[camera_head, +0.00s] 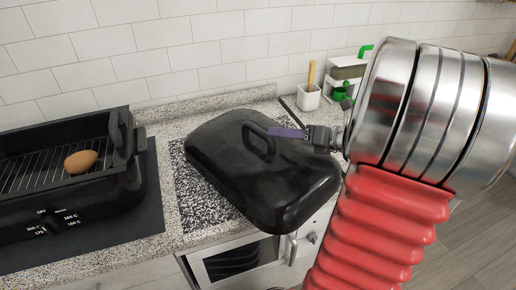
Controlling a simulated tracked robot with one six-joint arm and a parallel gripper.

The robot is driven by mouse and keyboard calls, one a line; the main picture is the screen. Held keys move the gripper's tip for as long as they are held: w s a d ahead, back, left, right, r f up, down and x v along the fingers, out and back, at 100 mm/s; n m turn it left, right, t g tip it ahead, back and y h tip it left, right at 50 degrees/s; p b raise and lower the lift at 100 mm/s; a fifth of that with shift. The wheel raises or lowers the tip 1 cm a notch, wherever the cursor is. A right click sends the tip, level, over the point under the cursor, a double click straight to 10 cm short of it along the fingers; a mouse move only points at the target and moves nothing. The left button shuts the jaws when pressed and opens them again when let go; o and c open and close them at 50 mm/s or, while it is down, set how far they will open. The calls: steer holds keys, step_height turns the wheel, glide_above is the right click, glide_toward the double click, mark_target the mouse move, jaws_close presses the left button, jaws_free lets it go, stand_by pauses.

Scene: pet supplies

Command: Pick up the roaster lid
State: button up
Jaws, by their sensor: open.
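The black roaster lid (225,165) lies on a speckled black-and-white mat on the counter, in the middle of the view. Its loop handle (257,138) stands up from the top. The gripper is open. I cannot tell whether the finger touches the handle, and the other finger is hidden or hard to make out.
The black roaster base (70,205) with a wire rack stands at the left on a dark board (150,205). A brown egg-shaped item (80,161) lies on the rack. A white holder (308,97) and a dish stand with green items (345,80) are behind my arm. A tiled wall closes the back.

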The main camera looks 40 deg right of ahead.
mark_target(258, 130)
steer(key=shift+x, duration=2.25)
steer(key=shift+r+x, duration=0.2)
steer(key=shift+x, duration=2.4)
steer(key=shift+a, duration=0.15)
steer(key=shift+c, duration=0.5)
jaws_close()
